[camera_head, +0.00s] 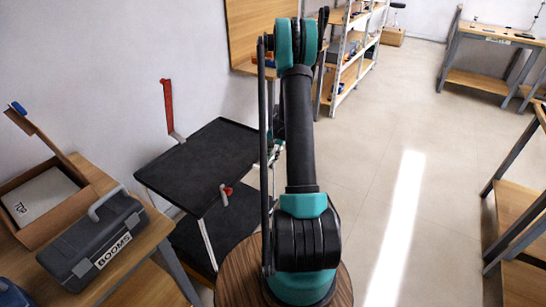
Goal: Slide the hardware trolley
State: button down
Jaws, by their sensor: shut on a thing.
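The hardware trolley (205,160) stands left of my arm against the wall side. It has a black top shelf, a black lower shelf (235,215), thin metal posts and an upright red handle (168,106) at its far left corner. My gripper (274,152) is at the right edge of the trolley's top shelf, mostly hidden behind my own arm. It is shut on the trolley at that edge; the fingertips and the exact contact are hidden. A small red part (227,192) shows at the near edge of the top shelf.
A wooden bench (135,240) with a grey toolbox (95,242) and an open cardboard box (45,195) is close at the trolley's near left. A shelf rack (350,60) stands behind. Open floor (400,150) lies to the right, with benches (490,55) beyond.

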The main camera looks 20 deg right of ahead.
jog(key=c, duration=1.4)
grip_release()
jog(key=r, duration=0.4)
jog(key=s+d+r, duration=0.1)
jog(key=r, duration=0.6)
jog(key=shift+s+d+r, duration=0.2)
jog(key=shift+s+r, duration=0.2)
